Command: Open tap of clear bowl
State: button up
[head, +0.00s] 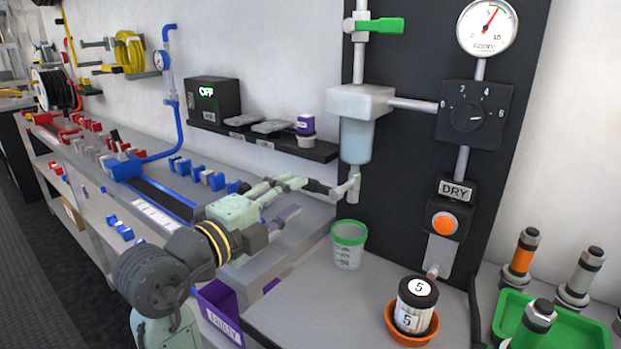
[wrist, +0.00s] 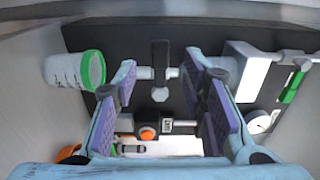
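The clear bowl (head: 356,141) hangs under a light grey filter head (head: 360,100) on the black panel. Its small grey tap (head: 347,189) sits below it, with a lever pointing left toward my gripper (head: 300,198). In the wrist view, the dark tap lever (wrist: 160,58) lies between the two purple-padded fingers of my gripper (wrist: 160,88), with a gap on each side. My gripper is open and empty. I cannot tell exactly how far the fingertips are from the lever.
A green-rimmed cup (head: 348,245) stands on the bench below the tap. A labelled jar (head: 412,305) sits in an orange dish. Above are a green-handled valve (head: 380,25) and a gauge (head: 487,27). A dial (head: 468,115) and orange button (head: 445,223) are to the right.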

aim_at(308, 187)
jog(key=p+x, duration=0.1)
jog(key=x, duration=0.5)
jog(key=shift+w+d+p, duration=0.15)
jog(key=shift+w+p, duration=0.05)
jog(key=shift+p, duration=0.15)
grip_shut()
dwell(0.5)
